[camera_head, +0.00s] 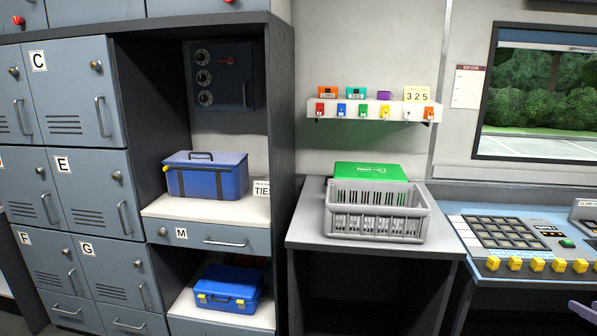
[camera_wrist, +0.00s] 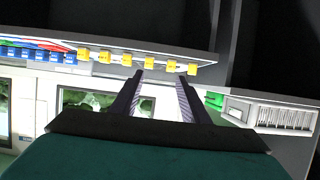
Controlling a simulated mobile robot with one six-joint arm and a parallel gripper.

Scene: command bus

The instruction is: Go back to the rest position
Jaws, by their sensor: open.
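My gripper (camera_wrist: 155,78) shows in the wrist view, with its two dark fingers apart and nothing between them. The wrist view is tilted, and the window and a row of yellow tags or knobs lie beyond the fingers.
A grey basket (camera_head: 375,222) and a green box (camera_head: 370,172) stand on the grey counter (camera_head: 310,222). A control console (camera_head: 470,262) is at the right. Lettered lockers (camera_head: 85,130) are at the left, beside shelves with a blue bag (camera_head: 207,180) and blue toolbox (camera_head: 228,288).

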